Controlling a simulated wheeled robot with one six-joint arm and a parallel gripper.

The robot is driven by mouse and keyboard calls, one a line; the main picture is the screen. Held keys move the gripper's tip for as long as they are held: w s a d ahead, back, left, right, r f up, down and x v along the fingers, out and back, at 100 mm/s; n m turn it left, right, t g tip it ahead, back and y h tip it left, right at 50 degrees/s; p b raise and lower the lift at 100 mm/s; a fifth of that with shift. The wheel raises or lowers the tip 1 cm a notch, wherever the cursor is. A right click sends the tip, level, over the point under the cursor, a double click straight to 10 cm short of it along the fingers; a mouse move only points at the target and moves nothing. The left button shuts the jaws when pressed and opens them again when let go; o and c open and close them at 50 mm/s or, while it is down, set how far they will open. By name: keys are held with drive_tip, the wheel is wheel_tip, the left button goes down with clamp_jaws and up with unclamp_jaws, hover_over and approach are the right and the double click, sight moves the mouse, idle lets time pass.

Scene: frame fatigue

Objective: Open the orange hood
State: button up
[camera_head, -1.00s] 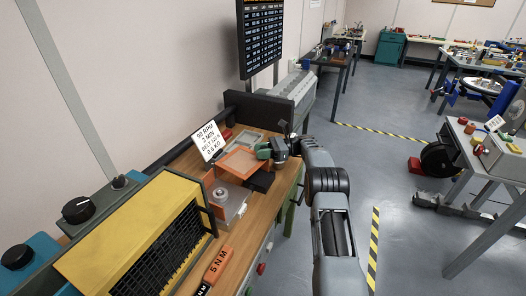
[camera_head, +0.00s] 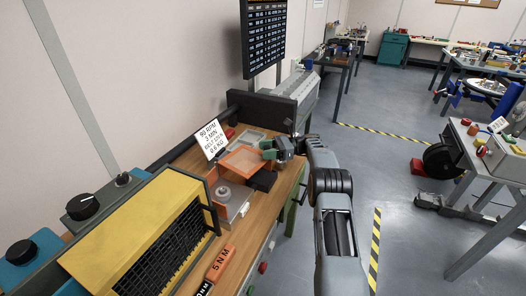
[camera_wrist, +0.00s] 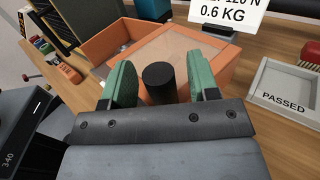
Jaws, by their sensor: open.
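The orange hood (camera_head: 243,160) is an orange frame with a see-through top panel, on the wooden bench. In the wrist view the hood (camera_wrist: 216,65) lies just beyond my gripper, its panel looking closed over an orange-walled box. A black cylindrical handle (camera_wrist: 158,84) stands at the hood's near edge. My gripper (camera_wrist: 161,82) is open, with one green finger on each side of the handle. Gaps show between the fingers and the handle. The head view shows my gripper (camera_head: 269,149) at the hood's right side. The handle's lower end is hidden by my gripper.
A white card (camera_head: 211,139) stands behind the hood. A grey tray marked PASSED (camera_wrist: 287,98) lies to the right in the wrist view. A black block (camera_head: 263,180) and a yellow caged machine (camera_head: 150,235) are nearby on the bench.

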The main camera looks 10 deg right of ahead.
drive_tip(key=d, duration=0.6)
drive_tip(key=shift+d+b, duration=0.25)
drive_tip(key=shift+b, duration=0.1)
